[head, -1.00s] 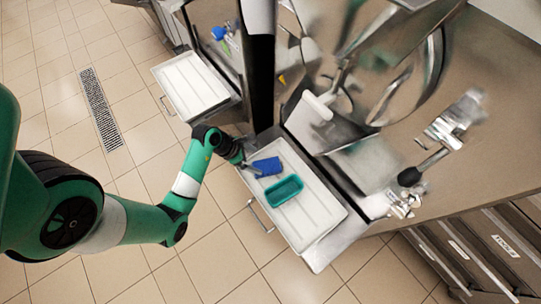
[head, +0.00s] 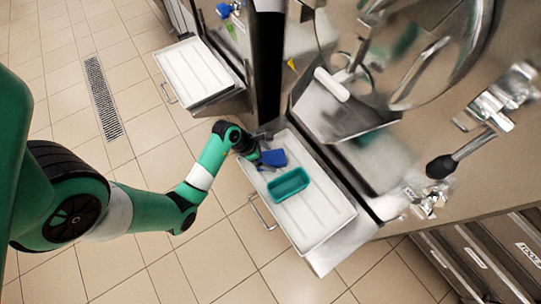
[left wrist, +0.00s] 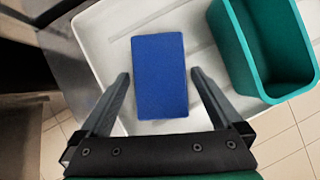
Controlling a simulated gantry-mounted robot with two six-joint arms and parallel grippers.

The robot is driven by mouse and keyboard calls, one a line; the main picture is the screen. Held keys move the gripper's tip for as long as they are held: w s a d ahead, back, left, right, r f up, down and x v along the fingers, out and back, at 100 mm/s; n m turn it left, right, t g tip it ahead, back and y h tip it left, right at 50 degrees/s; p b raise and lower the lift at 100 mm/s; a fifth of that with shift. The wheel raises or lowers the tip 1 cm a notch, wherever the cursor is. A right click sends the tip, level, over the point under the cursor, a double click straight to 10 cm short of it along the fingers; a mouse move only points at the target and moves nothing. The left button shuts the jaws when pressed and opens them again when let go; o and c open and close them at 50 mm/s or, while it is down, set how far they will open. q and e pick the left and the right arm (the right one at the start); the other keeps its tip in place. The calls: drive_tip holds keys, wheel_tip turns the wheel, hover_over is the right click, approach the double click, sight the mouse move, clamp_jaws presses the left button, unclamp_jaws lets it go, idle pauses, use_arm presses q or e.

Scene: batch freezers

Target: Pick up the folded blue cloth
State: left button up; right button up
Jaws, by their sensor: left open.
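The folded blue cloth (head: 274,158) lies on the white tray (head: 318,228), at the tray's far left end. In the left wrist view the cloth (left wrist: 160,100) is a flat blue rectangle, upright in the picture. My left gripper (head: 260,161) is open at the cloth's left side in the head view and hides part of it. In the left wrist view its fingers (left wrist: 160,76) stand on either side of the cloth with small gaps. How high they are above the tray is hard to tell. My right gripper is not in view.
A teal open bin (head: 288,186) stands on the same tray close beside the cloth; it also shows in the left wrist view (left wrist: 240,50). A steel freezer chute (head: 340,112) overhangs behind the tray. A second white tray (head: 192,75) stands farther back, empty.

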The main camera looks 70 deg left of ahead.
use_arm(q)
drive_tip(key=shift+f+p, duration=0.25)
drive_tip(key=shift+p, duration=0.05)
idle(0.5)
drive_tip(key=c, duration=1.1)
drive_tip(key=shift+c, duration=0.2)
